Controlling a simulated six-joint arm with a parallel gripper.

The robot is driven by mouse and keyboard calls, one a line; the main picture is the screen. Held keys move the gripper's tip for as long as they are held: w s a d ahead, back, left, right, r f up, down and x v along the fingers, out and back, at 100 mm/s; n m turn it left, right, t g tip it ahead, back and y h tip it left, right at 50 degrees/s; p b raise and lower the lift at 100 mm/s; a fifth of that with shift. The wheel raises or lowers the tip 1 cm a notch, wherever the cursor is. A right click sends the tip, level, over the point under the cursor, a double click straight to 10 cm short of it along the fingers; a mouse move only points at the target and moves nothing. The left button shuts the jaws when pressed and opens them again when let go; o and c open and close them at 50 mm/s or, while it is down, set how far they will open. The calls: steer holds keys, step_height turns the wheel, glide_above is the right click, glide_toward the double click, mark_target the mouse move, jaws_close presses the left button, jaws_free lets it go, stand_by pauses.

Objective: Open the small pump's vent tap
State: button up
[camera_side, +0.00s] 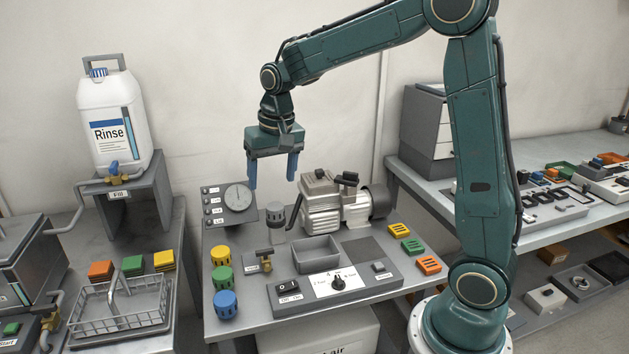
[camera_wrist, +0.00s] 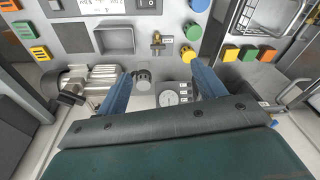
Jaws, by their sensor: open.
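The small pump (camera_side: 322,205) is a silver finned block with a motor at its right end, on the back of the bench. It has black parts on top, one a bar-like handle (camera_side: 346,179). The pump also shows at left in the wrist view (camera_wrist: 88,80). A brass tap (camera_side: 265,259) with a dark handle stands on a small labelled plate in front of the pump; the wrist view shows it upper middle (camera_wrist: 156,43). I cannot tell which part is the vent tap. My gripper (camera_side: 272,184) is open and empty, blue fingers pointing down, above and left of the pump.
A grey ribbed cap (camera_side: 277,214) stands below my fingers, beside a gauge panel (camera_side: 229,204). Yellow, green and blue round caps (camera_side: 223,280) line the left side. An open grey tray (camera_side: 317,253) and a switch panel (camera_side: 335,286) lie in front.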

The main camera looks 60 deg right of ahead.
mark_target(265, 250)
steer(key=w+d+f+m+g, duration=0.1)
steer(key=w+d+f+m, duration=0.2)
steer(key=w+d+f, duration=0.2)
steer(key=w+f, duration=0.3)
steer(key=f, duration=0.4)
steer(key=shift+w+d+f+g, duration=0.15)
steer(key=shift+d+f+g, duration=0.05)
steer(key=shift+g, duration=0.2)
steer(key=shift+f, duration=0.15)
step_height(265, 250, down, 14)
steer(key=shift+r, duration=0.25)
steer(key=c, duration=1)
